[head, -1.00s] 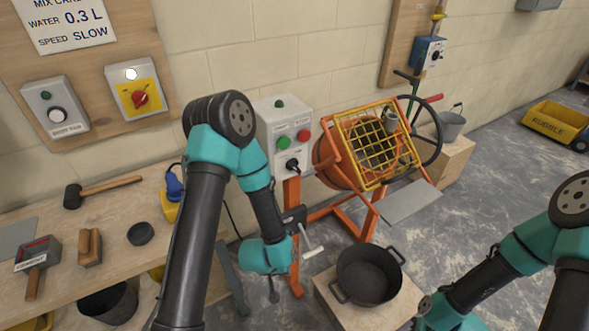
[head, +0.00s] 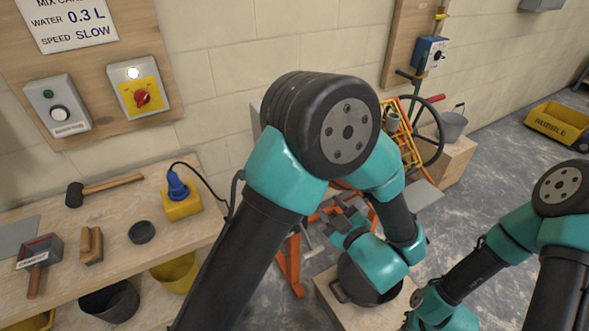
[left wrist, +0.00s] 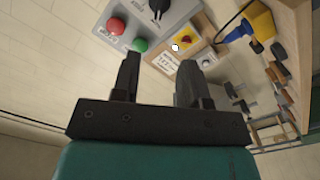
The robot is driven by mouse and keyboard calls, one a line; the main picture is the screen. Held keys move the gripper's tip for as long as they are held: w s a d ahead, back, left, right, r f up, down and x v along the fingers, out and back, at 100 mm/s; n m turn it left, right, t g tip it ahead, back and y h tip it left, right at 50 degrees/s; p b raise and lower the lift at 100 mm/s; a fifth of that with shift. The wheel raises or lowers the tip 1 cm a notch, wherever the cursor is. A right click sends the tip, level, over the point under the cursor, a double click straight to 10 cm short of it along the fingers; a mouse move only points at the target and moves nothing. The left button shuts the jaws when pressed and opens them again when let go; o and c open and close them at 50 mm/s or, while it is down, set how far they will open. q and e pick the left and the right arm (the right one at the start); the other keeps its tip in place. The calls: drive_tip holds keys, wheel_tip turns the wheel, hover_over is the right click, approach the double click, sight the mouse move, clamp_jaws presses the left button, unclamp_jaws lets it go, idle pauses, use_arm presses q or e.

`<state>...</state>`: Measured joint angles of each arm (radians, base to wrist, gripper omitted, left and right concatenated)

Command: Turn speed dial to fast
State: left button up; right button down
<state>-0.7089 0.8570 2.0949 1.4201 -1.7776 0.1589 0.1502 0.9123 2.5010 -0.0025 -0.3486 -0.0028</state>
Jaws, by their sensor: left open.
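The grey control box (left wrist: 178,18) of the mixer shows in the left wrist view, with a black dial (left wrist: 158,8), a red button (left wrist: 115,26) and a green button (left wrist: 140,44). The dial is partly cut off by the top edge and its setting cannot be read. In the head view my left arm hides nearly all of this box. My left gripper (left wrist: 160,75) is open, with nothing between its fingers. In the head view it (head: 343,217) is in front of the orange mixer stand (head: 292,262). My right gripper is out of view.
A wall board holds a red switch on a yellow plate (head: 143,98) and a grey button box (head: 59,107). A black pot (head: 350,285) stands low, beneath my left wrist. The bench (head: 120,215) at left holds tools and a yellow-blue plug unit (head: 182,205).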

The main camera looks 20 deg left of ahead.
use_arm(q)
drive_tip(key=shift+s+d+r, duration=0.15)
drive_tip(key=shift+s+r, duration=0.1)
drive_tip(key=shift+s, duration=0.05)
drive_tip(key=x, duration=1.7)
drive_tip(key=shift+w+a+r, duration=0.1)
drive_tip(key=shift+w+a, duration=0.05)
drive_tip(key=shift+a, duration=0.15)
clamp_jaws()
